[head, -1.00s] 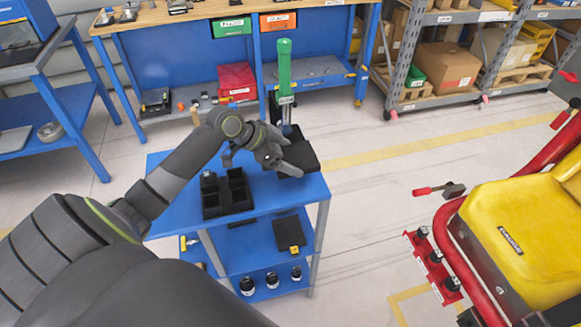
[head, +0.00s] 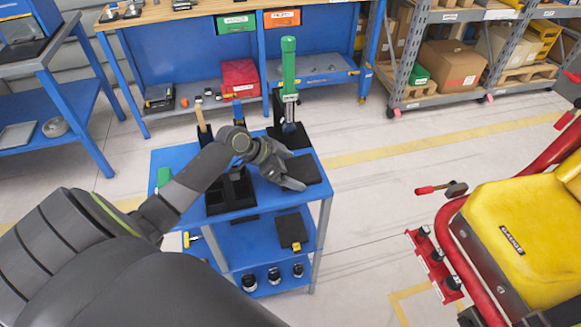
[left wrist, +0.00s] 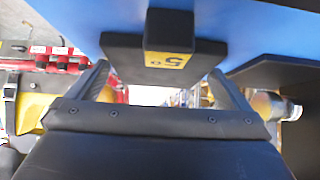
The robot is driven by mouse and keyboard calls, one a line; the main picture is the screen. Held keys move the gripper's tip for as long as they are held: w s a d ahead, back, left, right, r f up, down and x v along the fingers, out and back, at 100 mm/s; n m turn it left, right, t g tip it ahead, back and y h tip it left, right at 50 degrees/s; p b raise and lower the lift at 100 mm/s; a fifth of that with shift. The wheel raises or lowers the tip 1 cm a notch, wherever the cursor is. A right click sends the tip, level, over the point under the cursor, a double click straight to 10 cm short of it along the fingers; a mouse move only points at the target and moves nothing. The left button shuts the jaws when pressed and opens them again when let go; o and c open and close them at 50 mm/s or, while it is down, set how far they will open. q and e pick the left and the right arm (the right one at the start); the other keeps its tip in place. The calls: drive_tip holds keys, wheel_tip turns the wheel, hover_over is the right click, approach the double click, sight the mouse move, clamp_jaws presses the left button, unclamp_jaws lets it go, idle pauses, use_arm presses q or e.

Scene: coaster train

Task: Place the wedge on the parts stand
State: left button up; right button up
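The wedge (head: 307,170) is a broad, flat black piece over the right end of the blue parts stand (head: 325,182). My left gripper (head: 297,171) has its fingers at the wedge's two sides and appears closed on it. In the left wrist view the wedge (left wrist: 122,57) spans the gap between the fingertips, with a narrower block bearing a yellow label. The hand hides the wedge's near end in the head view. Whether its underside touches the stand top is unclear. My right gripper is in neither view.
A green-handled tool (head: 289,70) stands upright behind the wedge. A black divided holder (head: 230,198) sits on the stand to the left. A similar black labelled piece (head: 291,229) lies on the shelf below. The yellow and red coaster car (head: 510,220) is at right, across clear floor.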

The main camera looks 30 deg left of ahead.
use_arm(q)
drive_tip(key=shift+r, duration=0.1)
drive_tip(key=b+v, duration=0.1)
drive_tip(key=v, duration=1.1)
idle(0.4)
drive_tip(key=shift+d, duration=0.1)
